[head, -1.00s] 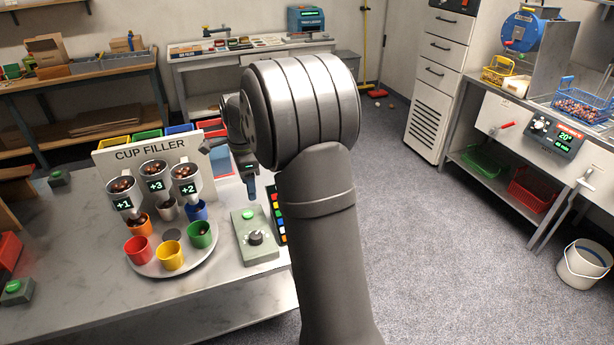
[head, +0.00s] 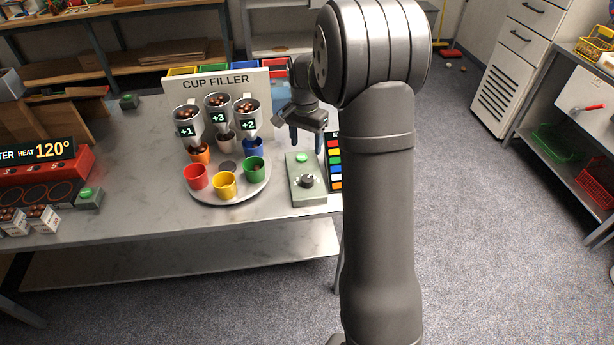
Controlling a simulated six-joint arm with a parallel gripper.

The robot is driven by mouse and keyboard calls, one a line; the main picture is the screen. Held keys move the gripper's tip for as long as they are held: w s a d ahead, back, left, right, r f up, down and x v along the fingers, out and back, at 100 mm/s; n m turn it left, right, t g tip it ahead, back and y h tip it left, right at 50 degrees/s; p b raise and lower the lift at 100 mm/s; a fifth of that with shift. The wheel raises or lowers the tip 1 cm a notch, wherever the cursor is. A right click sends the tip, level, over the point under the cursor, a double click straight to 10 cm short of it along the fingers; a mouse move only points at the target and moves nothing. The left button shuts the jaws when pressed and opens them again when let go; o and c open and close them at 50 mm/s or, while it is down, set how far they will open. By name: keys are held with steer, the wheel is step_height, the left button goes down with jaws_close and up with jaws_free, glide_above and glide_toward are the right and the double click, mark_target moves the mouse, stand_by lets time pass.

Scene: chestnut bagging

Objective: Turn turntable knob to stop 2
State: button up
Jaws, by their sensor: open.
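The knob (head: 307,181) is a dark dial on a grey-green control box (head: 308,197), with a green button (head: 301,157) behind it. Its pointer setting is too small to read. The round turntable (head: 227,196) stands left of the box under the cup filler (head: 220,83). It carries several coloured cups, among them red (head: 196,177), yellow (head: 225,185) and green (head: 254,167). My gripper (head: 306,143) is open and empty, pointing down behind and above the box, apart from the knob.
Three chestnut funnels marked +1, +3 and +2 stand over the turntable's rear. A strip of coloured squares (head: 335,165) lies right of the box, partly hidden by my arm. A red heater (head: 45,182) stands at the left. The table (head: 140,215) is clear in front.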

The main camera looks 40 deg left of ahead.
mark_target(307, 178)
step_height(307, 178, down, 14)
steer(key=shift+d+r, duration=0.1)
steer(key=shift+d, duration=0.05)
stand_by(0.3)
steer(key=c, duration=1)
